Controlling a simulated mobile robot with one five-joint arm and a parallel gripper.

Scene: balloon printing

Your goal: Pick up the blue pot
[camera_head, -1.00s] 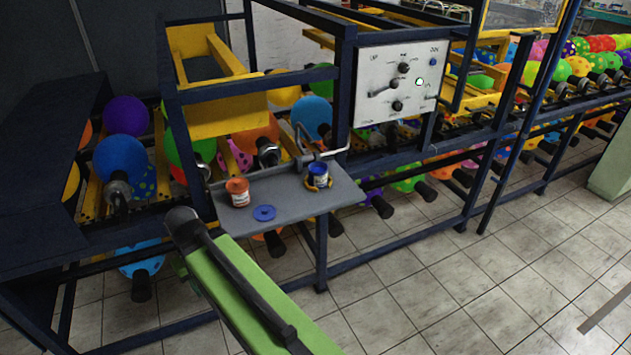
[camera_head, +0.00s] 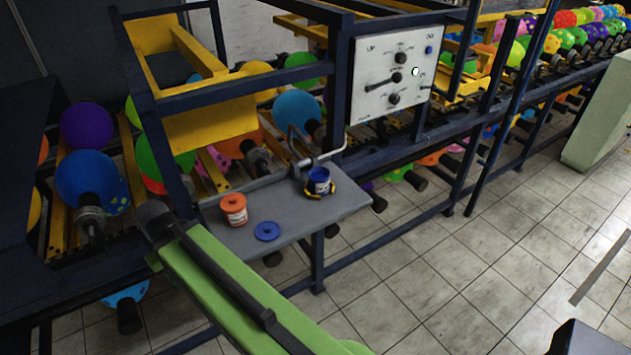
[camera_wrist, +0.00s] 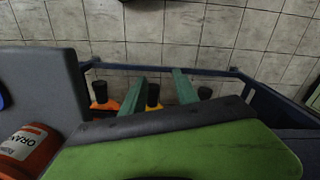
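The blue pot (camera_head: 319,182) stands upright on the grey shelf (camera_head: 290,211), near its right end, inside a dark and yellow ring-like holder. It is open, with blue inside and a white label. A flat blue lid (camera_head: 267,231) lies at the shelf's front edge. My green arm reaches up at the lower left of the head view, left of the pot and apart from it. In the wrist view my gripper (camera_wrist: 157,82) shows two green fingers spread apart with nothing between them. The blue pot is not clearly in the wrist view.
An orange pot (camera_head: 234,208) stands at the shelf's left; it also shows in the wrist view (camera_wrist: 24,150). A bent metal rod rises behind the blue pot. The dark blue frame, control panel (camera_head: 392,78) and balloons surround the shelf. Tiled floor lies open at right.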

